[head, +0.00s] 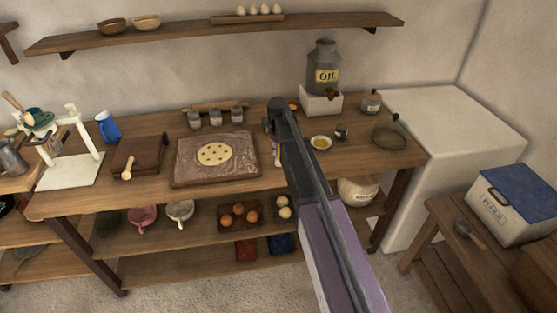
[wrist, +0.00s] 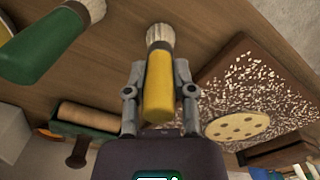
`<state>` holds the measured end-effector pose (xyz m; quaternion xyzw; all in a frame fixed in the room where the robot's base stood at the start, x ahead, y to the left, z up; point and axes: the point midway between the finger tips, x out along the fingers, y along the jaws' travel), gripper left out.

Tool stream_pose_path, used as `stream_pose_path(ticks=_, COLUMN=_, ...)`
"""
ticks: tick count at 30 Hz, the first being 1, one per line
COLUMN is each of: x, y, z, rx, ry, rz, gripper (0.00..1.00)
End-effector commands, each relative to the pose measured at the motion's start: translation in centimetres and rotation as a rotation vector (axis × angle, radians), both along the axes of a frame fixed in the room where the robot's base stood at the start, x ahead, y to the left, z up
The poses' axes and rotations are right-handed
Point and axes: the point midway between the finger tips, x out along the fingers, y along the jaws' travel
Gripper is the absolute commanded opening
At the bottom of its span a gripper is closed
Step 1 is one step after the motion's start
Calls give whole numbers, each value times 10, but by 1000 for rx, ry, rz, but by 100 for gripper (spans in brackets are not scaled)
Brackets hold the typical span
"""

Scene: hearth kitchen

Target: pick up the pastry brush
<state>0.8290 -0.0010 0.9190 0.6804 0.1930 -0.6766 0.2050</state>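In the wrist view a brush with a yellow handle and pale bristles (wrist: 159,85) lies between the fingers of my gripper (wrist: 160,75). The fingers are drawn in close on both sides of the handle and look shut on it. The bristles point away from my palm. A larger-looking brush with a green handle (wrist: 45,45) is at the upper left, apart from my gripper, with part of a yellow thing at the left edge. In the head view my arm hides most of my gripper and the brush, above the table's middle right.
A floured board (head: 190,180) with a dough round (head: 214,154) lies left of my arm. A shelf (head: 200,34) runs above the table (head: 75,203).

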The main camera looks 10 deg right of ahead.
Motion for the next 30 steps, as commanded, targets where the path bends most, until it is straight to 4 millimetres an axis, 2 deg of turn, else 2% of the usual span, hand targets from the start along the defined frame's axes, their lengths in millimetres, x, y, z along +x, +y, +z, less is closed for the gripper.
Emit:
stream_pose_path(ticks=17, x=0, y=0, z=4, rx=0, ry=0, rz=0, gripper=0)
stream_pose_path(ticks=30, x=0, y=0, z=34, rx=0, ry=0, rz=1, gripper=0)
